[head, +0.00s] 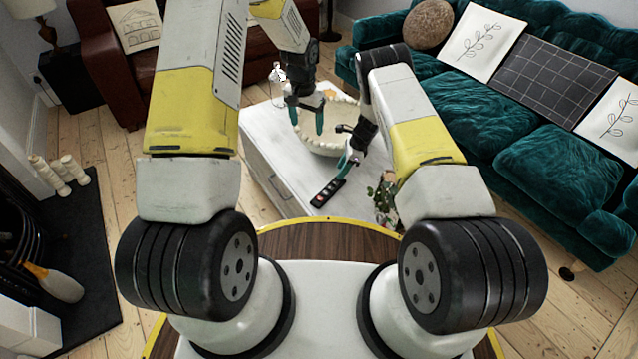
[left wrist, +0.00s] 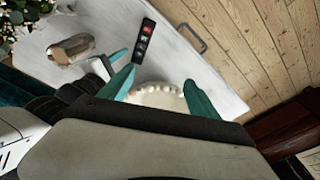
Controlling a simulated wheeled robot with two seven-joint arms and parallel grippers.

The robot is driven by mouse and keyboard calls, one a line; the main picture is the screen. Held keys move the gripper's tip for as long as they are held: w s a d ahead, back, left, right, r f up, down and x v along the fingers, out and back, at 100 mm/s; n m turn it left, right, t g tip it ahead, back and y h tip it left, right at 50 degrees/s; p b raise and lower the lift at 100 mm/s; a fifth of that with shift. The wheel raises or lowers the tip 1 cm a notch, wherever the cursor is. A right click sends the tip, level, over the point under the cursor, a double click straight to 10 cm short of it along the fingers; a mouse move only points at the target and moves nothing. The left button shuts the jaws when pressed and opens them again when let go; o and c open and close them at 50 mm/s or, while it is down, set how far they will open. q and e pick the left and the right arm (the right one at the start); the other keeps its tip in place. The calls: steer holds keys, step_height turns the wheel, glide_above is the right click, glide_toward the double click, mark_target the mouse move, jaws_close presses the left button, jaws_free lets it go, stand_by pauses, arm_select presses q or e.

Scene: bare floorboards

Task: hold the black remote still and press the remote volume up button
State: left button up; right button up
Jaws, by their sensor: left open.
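The black remote (head: 328,192) lies on the white table near its front in the head view. It has a red button and several grey ones, and it also shows in the left wrist view (left wrist: 143,40). My right gripper (head: 344,146) is just beyond the remote's far end. Its fingers look apart with nothing between them, and one teal fingertip is close to the remote; I cannot tell whether it touches. My left gripper (head: 307,120) is open and empty, above the bowl and farther back than the remote. I cannot make out the volume up button.
A cream bowl with a beaded rim (head: 325,150) stands on the white table (head: 270,150) under my grippers. A potted plant (head: 385,195) is at the table's right front. A brownish object (left wrist: 70,48) lies near the remote. A green sofa (head: 500,130) stands at right.

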arm_select(q)
step_height(320, 180, down, 14)
steer(key=d+m+g, duration=0.1)
steer(key=d, duration=0.1)
steer(key=m, duration=0.1)
glide_above(319, 198)
steer(key=shift+g, duration=0.3)
step_height(319, 198, down, 11)
steer(key=shift+r, duration=0.15)
step_height(319, 198, down, 7)
steer(key=shift+s+r, duration=0.1)
steer(key=shift+r, duration=0.1)
steer(key=shift+f, duration=0.65)
jaws_close()
arm_select(e)
steer(key=shift+c, duration=0.3)
jaws_close()
